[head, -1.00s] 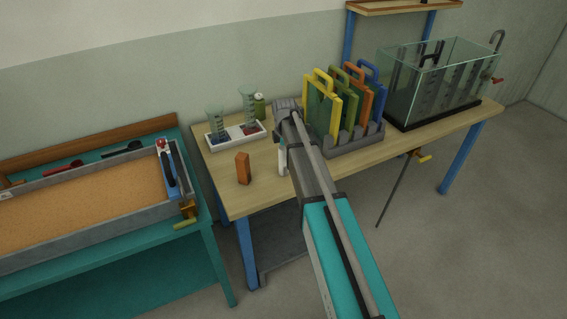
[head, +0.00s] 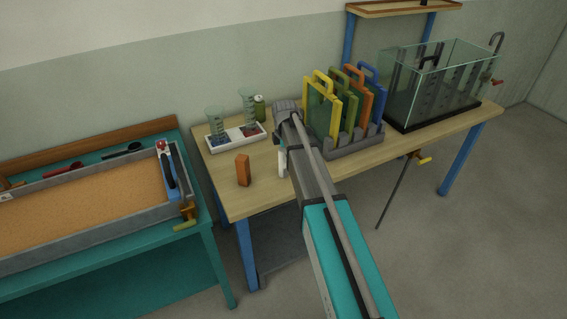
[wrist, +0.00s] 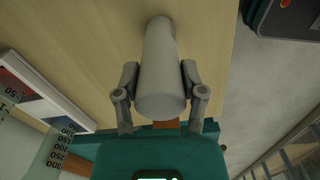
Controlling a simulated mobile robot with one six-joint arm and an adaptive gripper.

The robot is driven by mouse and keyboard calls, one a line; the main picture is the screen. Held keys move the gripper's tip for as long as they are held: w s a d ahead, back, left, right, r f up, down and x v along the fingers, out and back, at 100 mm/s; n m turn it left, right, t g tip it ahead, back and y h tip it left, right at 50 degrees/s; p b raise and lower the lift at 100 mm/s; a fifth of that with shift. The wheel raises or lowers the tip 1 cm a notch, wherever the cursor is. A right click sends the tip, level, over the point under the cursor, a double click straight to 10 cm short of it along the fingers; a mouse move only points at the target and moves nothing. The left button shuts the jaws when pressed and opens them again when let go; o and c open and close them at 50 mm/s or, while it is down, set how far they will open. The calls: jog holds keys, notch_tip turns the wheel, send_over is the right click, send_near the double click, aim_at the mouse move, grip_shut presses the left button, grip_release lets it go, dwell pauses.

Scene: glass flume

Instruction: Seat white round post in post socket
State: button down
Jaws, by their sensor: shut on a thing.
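The white round post (wrist: 160,70) is between the two fingers of my gripper (wrist: 160,95) in the wrist view, with a finger against each side. Its far end points toward the bare wood of the table. In the head view the post (head: 282,163) shows as a short white upright piece at the left of my arm, over the front part of the wooden table. My arm hides most of my gripper there. I cannot make out the post socket in either view.
An orange block (head: 243,170) stands left of the post. A white tray (head: 233,141) with beakers is behind it. A grey rack (head: 362,146) of coloured panels is close on the right, and a glass tank (head: 437,85) beyond. The front left tabletop is mostly clear.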

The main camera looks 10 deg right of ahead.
jog(key=shift+r, duration=0.1)
dwell(0.3)
notch_tip(320, 180, up, 3)
jog(key=p, duration=0.3)
jog(key=s+r+p, duration=0.9)
jog(key=s+p, duration=0.1)
jog(key=s, duration=0.4)
jog(key=shift+r, duration=0.4)
jog(key=shift+a, duration=0.1)
dwell(0.4)
